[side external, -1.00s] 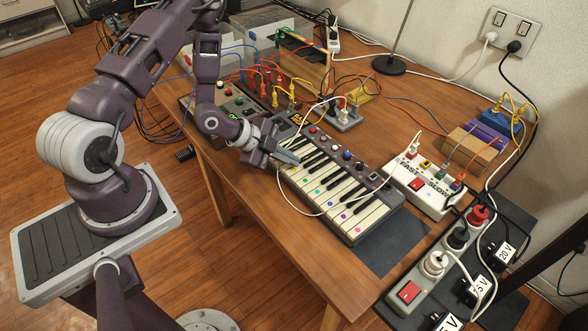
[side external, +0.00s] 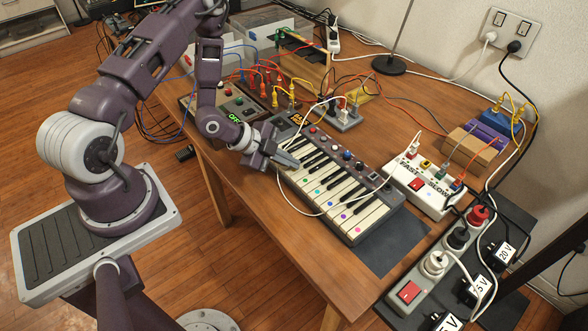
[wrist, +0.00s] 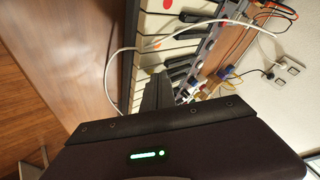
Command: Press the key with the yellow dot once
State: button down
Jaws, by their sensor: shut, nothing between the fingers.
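The small keyboard (side external: 335,205) lies on the wooden table, its white keys marked with coloured dots. Green, blue, purple and pink dots show in the side view. I cannot make out a yellow dot there; the far-left keys are partly behind my gripper (side external: 294,162). My gripper is shut and empty, its fingertips at the left end of the keys. Whether they touch a key I cannot tell. In the wrist view the dark fingers (wrist: 157,92) point at the keyboard (wrist: 160,25), where orange-red dots show on the nearer white keys.
A white cable loops over the keyboard and along its front edge. A FAST/SLOW switch box (side external: 432,190) and a power strip (side external: 408,293) are to the right.

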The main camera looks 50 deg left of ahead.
aim_at(290, 170)
jog(key=shift+f, duration=0.45)
dwell(0.3)
jog(key=shift+r, duration=0.95)
jog(key=shift+r, duration=0.1)
jog(key=shift+r, duration=2.45)
